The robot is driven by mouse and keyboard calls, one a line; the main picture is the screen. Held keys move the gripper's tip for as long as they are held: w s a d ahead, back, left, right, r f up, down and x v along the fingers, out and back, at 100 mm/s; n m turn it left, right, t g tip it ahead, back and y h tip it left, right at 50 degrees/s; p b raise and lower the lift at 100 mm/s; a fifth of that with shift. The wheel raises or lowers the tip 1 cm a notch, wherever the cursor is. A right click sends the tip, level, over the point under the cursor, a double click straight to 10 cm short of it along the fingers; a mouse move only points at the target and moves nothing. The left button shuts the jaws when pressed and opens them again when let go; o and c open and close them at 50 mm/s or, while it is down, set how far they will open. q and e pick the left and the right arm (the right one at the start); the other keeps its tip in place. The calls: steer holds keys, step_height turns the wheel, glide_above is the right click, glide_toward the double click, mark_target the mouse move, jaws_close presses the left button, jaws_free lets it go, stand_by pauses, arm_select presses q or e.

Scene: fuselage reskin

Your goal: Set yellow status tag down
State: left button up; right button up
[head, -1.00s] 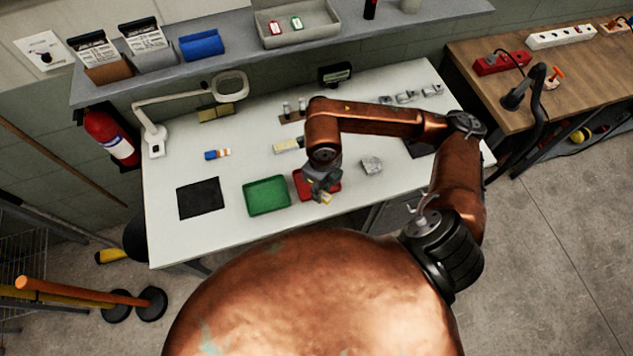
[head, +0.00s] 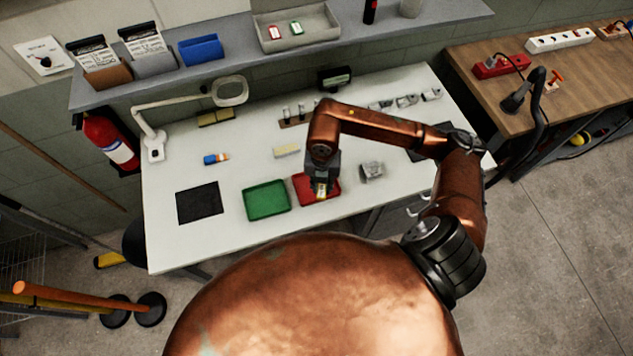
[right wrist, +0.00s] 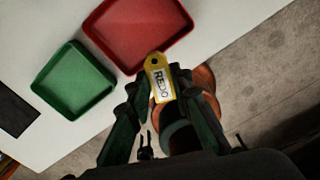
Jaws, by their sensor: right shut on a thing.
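The yellow status tag (right wrist: 158,78) has a white label reading "REDO" and a hole at its top end. It is held between the fingertips of my right gripper (right wrist: 160,95). In the head view, my right gripper (head: 321,186) hangs over the red tray (head: 302,181), with a small bit of the tag (head: 321,191) showing at its tips. In the right wrist view the red tray (right wrist: 137,62) lies just beyond the tag; I cannot tell the exact height of the tag above it. My left gripper is not in view.
A green tray (head: 266,200) lies left of the red one, and a black mat (head: 200,203) further left. A grey metal part (head: 371,171) sits close to the right of the gripper. A magnifier lamp (head: 152,133) stands at the back left of the white table (head: 240,172).

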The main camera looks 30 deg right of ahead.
steer(key=w+f, duration=0.2)
steer(key=w+d+f, duration=0.1)
steer(key=w+f, duration=0.3)
steer(key=shift+d+f, duration=0.25)
steer(key=shift+d, duration=0.15)
steer(key=shift+f, duration=1.55)
steer(key=shift+f, duration=0.15)
steer(key=o, duration=0.8)
steer(key=shift+c, duration=0.2)
steer(key=shift+o, duration=0.3)
step_height(320, 180, up, 12)
steer(key=shift+r, duration=0.2)
